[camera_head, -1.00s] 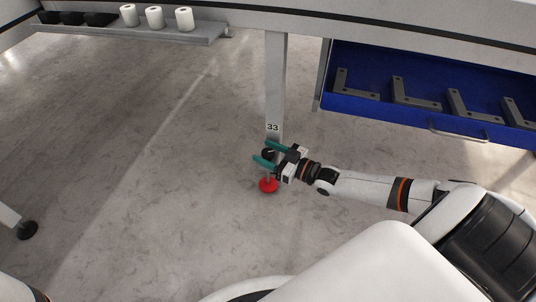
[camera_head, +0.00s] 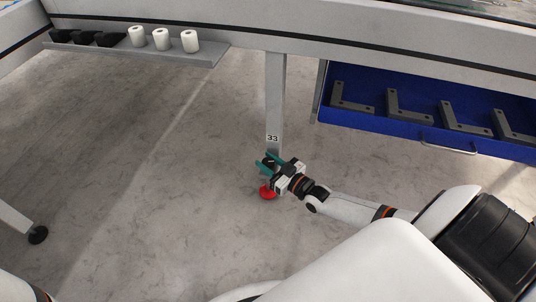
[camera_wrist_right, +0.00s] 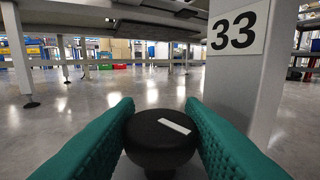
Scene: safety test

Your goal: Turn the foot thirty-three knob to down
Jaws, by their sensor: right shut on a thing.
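The table leg (camera_head: 275,95) carries a white label reading 33 (camera_head: 272,138), which also shows in the right wrist view (camera_wrist_right: 238,29). Below the label is the black round knob (camera_wrist_right: 162,140) with a white mark on top, and a red foot (camera_head: 267,193) stands on the floor under it. My right gripper (camera_head: 268,163) has its teal fingers on both sides of the knob and is shut on it. In the head view the gripper mostly hides the knob. My left gripper is not in view.
A blue drawer (camera_head: 400,125) with several dark L-shaped brackets stands open to the right of the leg. A shelf (camera_head: 150,50) at upper left holds white rolls and black items. Another foot (camera_head: 38,235) is at far left. The floor between is clear.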

